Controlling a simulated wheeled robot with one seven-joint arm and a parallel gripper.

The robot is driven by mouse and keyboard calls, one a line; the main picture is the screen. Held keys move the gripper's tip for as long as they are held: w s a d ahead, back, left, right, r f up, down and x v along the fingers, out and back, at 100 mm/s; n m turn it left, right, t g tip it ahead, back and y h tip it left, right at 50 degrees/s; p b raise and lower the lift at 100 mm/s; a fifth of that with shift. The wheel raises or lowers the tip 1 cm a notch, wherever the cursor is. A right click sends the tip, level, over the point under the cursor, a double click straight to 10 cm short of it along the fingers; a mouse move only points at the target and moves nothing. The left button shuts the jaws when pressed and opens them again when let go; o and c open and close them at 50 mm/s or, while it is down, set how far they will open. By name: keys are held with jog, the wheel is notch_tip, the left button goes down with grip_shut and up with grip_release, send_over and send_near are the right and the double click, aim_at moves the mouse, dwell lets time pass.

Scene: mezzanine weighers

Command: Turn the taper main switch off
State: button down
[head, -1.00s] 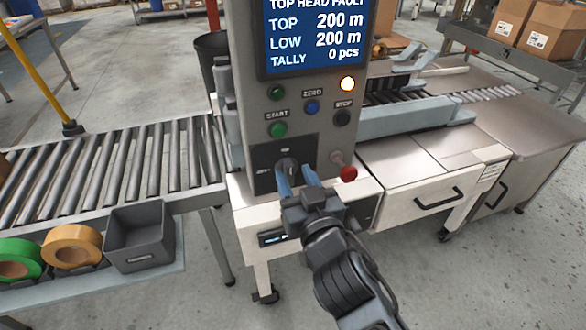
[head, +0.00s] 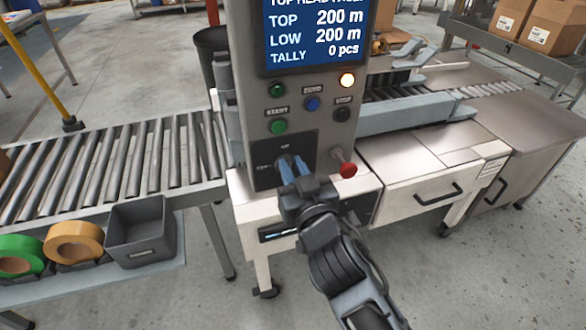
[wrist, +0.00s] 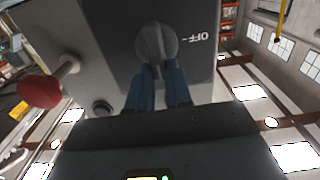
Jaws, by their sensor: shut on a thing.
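The taper main switch (head: 284,160) is a dark rotary knob on a black plate (head: 262,181) low on the grey control column. A label sits above the knob and another to its left. In the wrist view the knob (wrist: 155,42) shows upside down, with its ridge roughly upright in the picture and an "OFF" mark (wrist: 204,37) to the right. My gripper (head: 291,166) has its two blue fingers shut on the knob, one on each side. The fingertips hide part of the knob in the head view.
A red mushroom-shaped knob (head: 347,170) sticks out just right of the switch. Green START (head: 278,127), blue ZERO (head: 312,104) and black STOP (head: 342,115) buttons are above. A lit lamp (head: 347,80) glows. A roller conveyor (head: 140,165) lies to the left.

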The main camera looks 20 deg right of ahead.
aim_at(277, 168)
jog(key=shift+n, duration=0.3)
jog(key=n, duration=0.4)
jog(key=a+f+n, duration=0.1)
jog(key=n, duration=0.4)
jog(key=a+n+p, duration=0.1)
jog(key=n, duration=0.3)
jog(key=shift+f+n, duration=0.2)
jog(key=shift+n, duration=0.1)
jog(key=shift+a+f+n+p, duration=0.1)
jog(key=shift+f+n+p, duration=0.1)
jog(key=shift+n, duration=0.7)
jog(key=shift+a+f+n+p, duration=0.1)
jog(key=shift+f+n, duration=0.1)
jog(key=shift+n, duration=0.7)
jog(key=c, duration=1)
grip_release()
jog(key=shift+d, duration=0.1)
jog(key=shift+c, duration=0.2)
